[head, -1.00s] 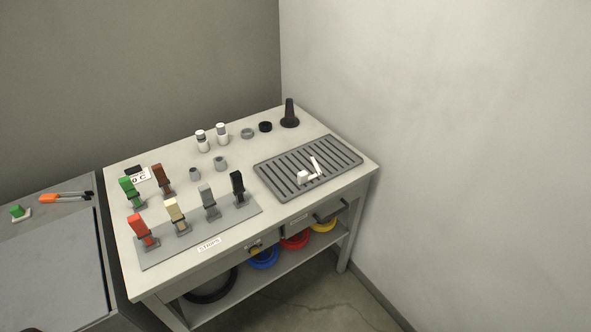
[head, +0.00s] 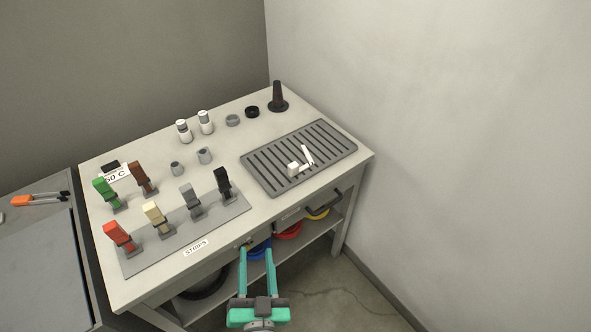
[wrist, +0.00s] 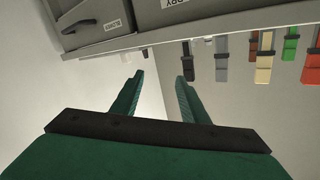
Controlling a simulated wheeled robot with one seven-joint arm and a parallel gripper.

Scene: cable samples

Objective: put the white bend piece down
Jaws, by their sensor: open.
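White pieces lie on the grey slotted rack in the head view: a small block (head: 293,169) and a thin slanted strip (head: 307,155) close beside it. I cannot tell whether they are one bent piece or two. The slotted rack (head: 335,138) lies flat at the right of the bench. My gripper (head: 256,252), with teal fingers, is open and empty in front of the bench, nearer the camera than the rack. In the wrist view my gripper (wrist: 160,76) shows nothing between its fingers, and no white bend piece is seen there.
Several coloured strips stand on a grey plate (head: 130,262) at the bench's left front. White-capped bottles (head: 184,131), grey rings and a black cone (head: 278,98) stand along the back. Walls close off the back and right.

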